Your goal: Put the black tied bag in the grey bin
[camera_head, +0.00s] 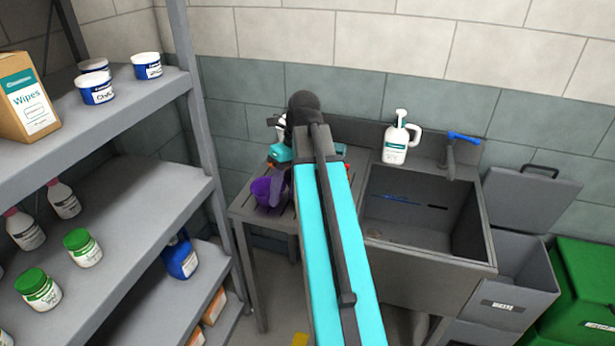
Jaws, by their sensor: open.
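The grey bin (527,283) stands at the right, beside the sink. Its lid (530,200) with a dark handle is raised at the back, and the bin's top is open. A pale label is on its front. I cannot make out the black tied bag in this view. My turquoise and black arm rises through the middle of the picture and covers part of the bench behind it.
A grey sink (469,249) holds a white pump jug (397,142) on its back ledge. A purple item (262,191) is on the slatted drainboard. Metal shelves (128,208) with tubs and bottles fill the left. A green container (580,285) stands right of the bin.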

